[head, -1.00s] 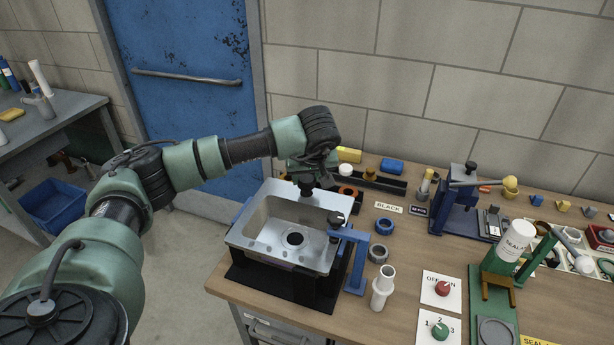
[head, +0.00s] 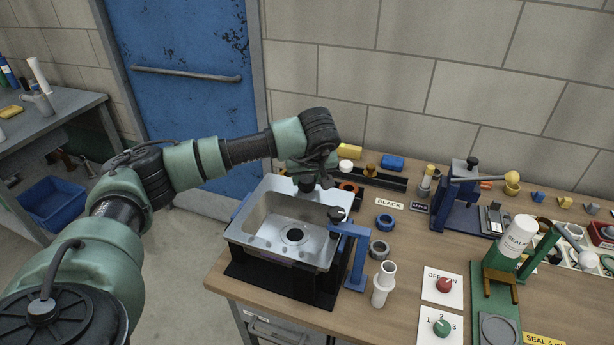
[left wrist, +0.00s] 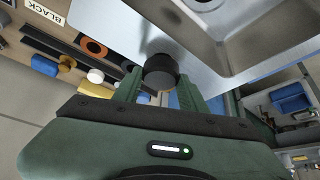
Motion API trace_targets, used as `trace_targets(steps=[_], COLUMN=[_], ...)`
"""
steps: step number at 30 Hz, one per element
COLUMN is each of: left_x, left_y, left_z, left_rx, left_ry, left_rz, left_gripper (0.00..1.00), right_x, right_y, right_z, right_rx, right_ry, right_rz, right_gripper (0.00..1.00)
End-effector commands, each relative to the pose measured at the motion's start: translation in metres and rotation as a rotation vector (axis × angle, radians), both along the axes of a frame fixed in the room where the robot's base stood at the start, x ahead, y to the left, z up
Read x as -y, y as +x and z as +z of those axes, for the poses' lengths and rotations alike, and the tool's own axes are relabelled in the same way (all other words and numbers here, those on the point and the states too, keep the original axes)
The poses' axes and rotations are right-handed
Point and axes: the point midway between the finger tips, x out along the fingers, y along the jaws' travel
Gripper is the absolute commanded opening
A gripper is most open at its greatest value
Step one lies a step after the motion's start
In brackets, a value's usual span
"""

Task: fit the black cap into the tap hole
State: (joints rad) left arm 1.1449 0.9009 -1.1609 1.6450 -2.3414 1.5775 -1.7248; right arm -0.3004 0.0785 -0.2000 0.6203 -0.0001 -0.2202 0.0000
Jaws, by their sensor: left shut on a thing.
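My left gripper (head: 307,176) is above the back rim of the steel sink (head: 262,238). It is shut on the black cap (left wrist: 161,72), which sits between its two green fingers in the left wrist view. The cap (head: 306,186) points down at the sink's back ledge, close over it. I cannot tell whether it touches the steel. The tap hole is not visible; the cap and gripper cover that part of the ledge. My right gripper is not in view.
The sink stands in a black stand (head: 290,286) with a blue clamp (head: 357,258) on its right. A blue press (head: 456,210) stands farther right.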

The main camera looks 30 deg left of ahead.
Motion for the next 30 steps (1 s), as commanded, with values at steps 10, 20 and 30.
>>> trace_targets(steps=[10, 20, 30], left_x=[-0.0001, -0.0001, 0.0], left_y=[0.0, 0.0, -0.0001], left_z=[-0.0097, -0.0101, -0.0101], left_rx=[0.0, 0.0, 0.0], left_ry=[0.0, 0.0, 0.0], left_rz=[0.0, 0.0, 0.0], left_gripper=[0.03, 0.03, 0.67], right_x=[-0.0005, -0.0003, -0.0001], right_y=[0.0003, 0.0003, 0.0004], right_z=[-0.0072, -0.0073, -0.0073], right_rx=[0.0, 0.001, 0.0], right_ry=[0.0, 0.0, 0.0], right_rz=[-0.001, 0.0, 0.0], right_gripper=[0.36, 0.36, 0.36])
